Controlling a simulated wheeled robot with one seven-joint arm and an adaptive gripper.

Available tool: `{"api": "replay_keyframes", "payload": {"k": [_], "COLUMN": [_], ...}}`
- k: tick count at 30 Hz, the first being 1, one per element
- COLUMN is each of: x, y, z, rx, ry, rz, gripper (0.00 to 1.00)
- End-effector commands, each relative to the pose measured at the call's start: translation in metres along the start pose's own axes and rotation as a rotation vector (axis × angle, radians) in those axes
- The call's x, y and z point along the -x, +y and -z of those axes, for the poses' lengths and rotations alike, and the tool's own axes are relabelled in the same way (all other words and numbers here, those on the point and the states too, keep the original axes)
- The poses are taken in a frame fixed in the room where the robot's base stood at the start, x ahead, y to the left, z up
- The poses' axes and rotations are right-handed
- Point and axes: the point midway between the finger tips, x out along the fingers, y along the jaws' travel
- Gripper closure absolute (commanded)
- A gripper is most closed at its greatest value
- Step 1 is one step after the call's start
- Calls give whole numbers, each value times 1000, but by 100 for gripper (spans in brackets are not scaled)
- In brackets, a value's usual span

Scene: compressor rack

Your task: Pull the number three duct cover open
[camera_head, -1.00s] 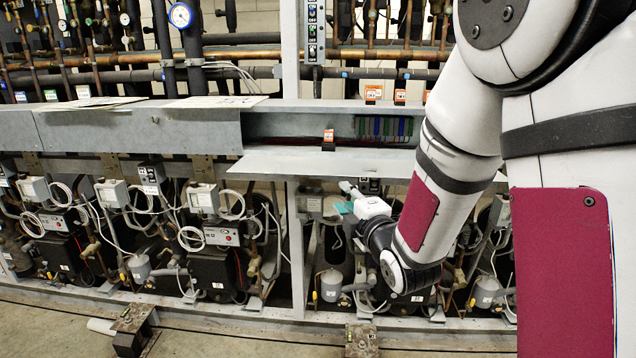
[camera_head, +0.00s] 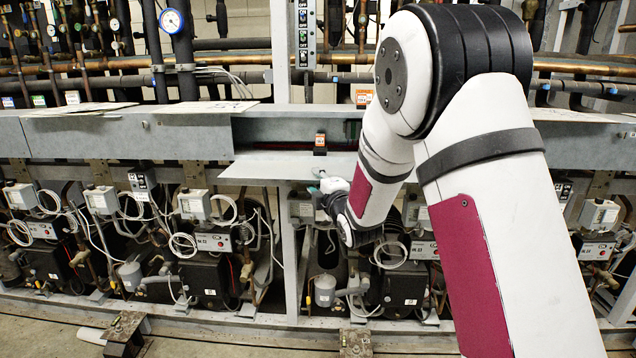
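A long grey metal duct runs across the rack. Its left cover (camera_head: 125,134) is shut flat. In the middle, another cover (camera_head: 270,166) is folded down and sticks out almost level, with the duct interior showing above it. My arm hides this cover's right end. No readable number shows which cover is number three. My gripper (camera_head: 322,182) is small in view, just below the front edge of the lowered cover, near its right part. Whether it touches the cover cannot be told. Its fingertips are too small and partly hidden to show if they are open.
An orange-labelled block (camera_head: 320,143) stands in the duct opening. Compressors (camera_head: 205,280) with loose cables fill the rack below. A vertical post (camera_head: 289,255) stands just left of my gripper. Pipes and gauges (camera_head: 172,21) are above. Papers (camera_head: 210,106) lie on the duct top.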

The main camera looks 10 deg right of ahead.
Motion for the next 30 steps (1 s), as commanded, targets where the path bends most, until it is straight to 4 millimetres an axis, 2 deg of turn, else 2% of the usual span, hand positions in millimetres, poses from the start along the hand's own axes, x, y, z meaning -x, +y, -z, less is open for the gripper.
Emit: {"api": "replay_keyframes", "payload": {"k": [8,9,13,22,30], "x": [-2,-2,-2,-2,-3], "y": [0,0,0,1,21], "z": [0,0,0,0,0], "rx": [0,0,0,-1,-1], "ry": [0,0,0,0,0], "rz": [0,0,0,1,-5], "gripper": [70,72,100,100,100]}}
